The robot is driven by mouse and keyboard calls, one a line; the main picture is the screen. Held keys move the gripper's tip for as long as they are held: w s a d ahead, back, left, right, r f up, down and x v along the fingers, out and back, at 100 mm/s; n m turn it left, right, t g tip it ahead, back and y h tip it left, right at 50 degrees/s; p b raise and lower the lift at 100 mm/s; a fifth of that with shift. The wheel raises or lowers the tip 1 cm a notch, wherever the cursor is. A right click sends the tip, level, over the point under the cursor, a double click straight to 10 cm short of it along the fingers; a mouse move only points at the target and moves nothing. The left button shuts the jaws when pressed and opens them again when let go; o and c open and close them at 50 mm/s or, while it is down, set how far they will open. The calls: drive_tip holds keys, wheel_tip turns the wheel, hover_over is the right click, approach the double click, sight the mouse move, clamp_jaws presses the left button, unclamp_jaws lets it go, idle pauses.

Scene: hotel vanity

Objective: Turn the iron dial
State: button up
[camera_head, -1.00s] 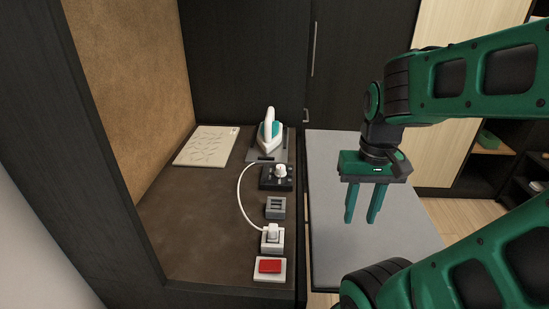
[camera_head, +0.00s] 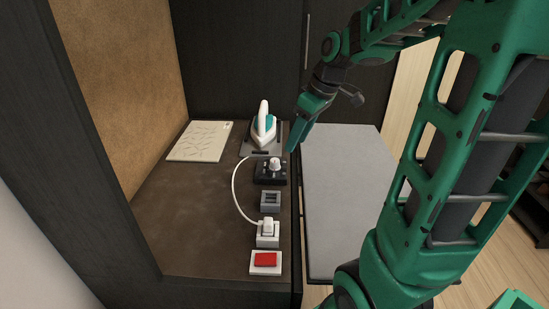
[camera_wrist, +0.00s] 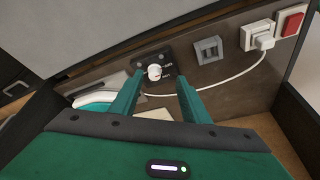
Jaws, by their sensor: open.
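The iron dial (camera_head: 275,164) is a white knob on a black control box (camera_head: 270,177), set on the dark counter in front of the iron. In the wrist view the dial (camera_wrist: 154,72) shows just beyond and between my fingertips, with the black box (camera_wrist: 155,66) around it. My gripper (camera_head: 293,148) is open and empty, near the counter's right edge, just to the right of the dial. In the wrist view my gripper (camera_wrist: 160,85) has its two green fingers spread apart.
A white cable runs from the box area to a plug in a white socket (camera_head: 268,241). A grey switch (camera_head: 270,201) and a red switch (camera_head: 265,260) line the counter. A pale board (camera_head: 199,141) lies at the back left. A grey surface (camera_head: 345,190) is at the right.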

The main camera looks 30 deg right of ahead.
sight(275, 160)
drive_tip(key=shift+n, duration=0.8)
drive_tip(key=w+f, duration=0.2)
drive_tip(key=f, duration=0.1)
drive_tip(key=w+a+f, duration=0.1)
drive_tip(key=w+f, duration=0.1)
drive_tip(key=f, duration=0.1)
drive_tip(key=w+a+f, duration=0.1)
drive_tip(key=w+f, duration=0.1)
drive_tip(key=f, duration=0.1)
drive_tip(key=shift+w+a+f, duration=0.25)
drive_tip(key=shift+w+f, duration=0.05)
drive_tip(key=shift+w, duration=0.05)
drive_tip(key=c, duration=1)
